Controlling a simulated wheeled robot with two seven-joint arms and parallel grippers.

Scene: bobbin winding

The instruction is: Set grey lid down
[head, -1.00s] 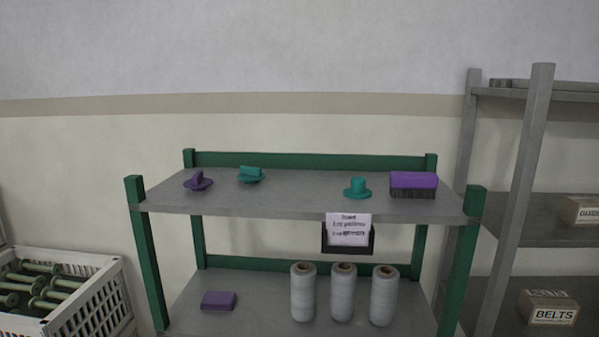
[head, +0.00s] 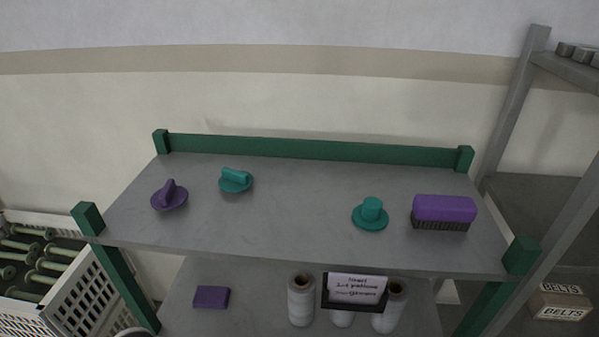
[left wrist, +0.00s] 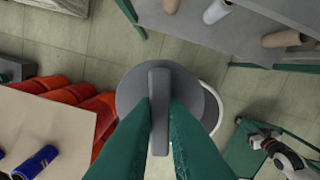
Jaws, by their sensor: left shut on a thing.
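The grey lid (left wrist: 126,92) is a round disc with a raised bar handle (left wrist: 159,110), seen from above in the left wrist view. The green fingers of my left gripper (left wrist: 160,118) are shut on the bar from both sides. A tiled floor shows around the lid, and I cannot tell its height. A white and black arm part, seemingly my right arm, shows at the right edge of that view; its jaws are too small to read. Neither gripper shows clearly in the head view. The shelf unit's grey top board (head: 290,215) fills the middle of the head view.
On the top board are a purple lid (head: 169,195), two teal lids (head: 235,180) (head: 371,214) and a purple brush (head: 443,211). Its middle is clear. Below are a purple block (head: 211,297) and thread cones (head: 301,300). A white crate (head: 95,295) stands left.

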